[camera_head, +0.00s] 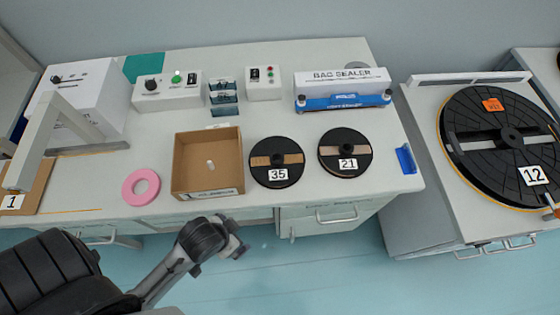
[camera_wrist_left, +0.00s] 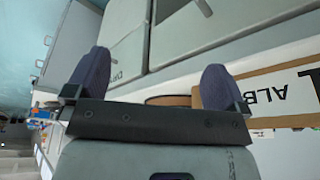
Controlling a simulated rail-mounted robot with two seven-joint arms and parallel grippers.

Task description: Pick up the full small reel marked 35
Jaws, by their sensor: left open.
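The small reel marked 35 (camera_head: 277,175) lies flat on the workbench, black with a brown band across its middle. A similar reel marked 21 (camera_head: 345,140) lies to its right. My left gripper (camera_head: 240,240) is in front of the bench's front edge, below and left of reel 35, apart from it and empty. In the left wrist view the two dark fingers of the left gripper (camera_wrist_left: 155,80) stand wide apart. A brown rounded edge (camera_wrist_left: 168,100) shows between them, partly hidden; I cannot tell which thing it is. My right gripper is not in view.
An open cardboard box (camera_head: 190,145) stands left of reel 35; a pink ring (camera_head: 140,187) lies beyond it. A blue bag sealer (camera_head: 342,102) and control boxes stand behind. Bench drawers (camera_head: 330,217) are below the front edge. A large reel marked 12 (camera_head: 485,130) is on the right station.

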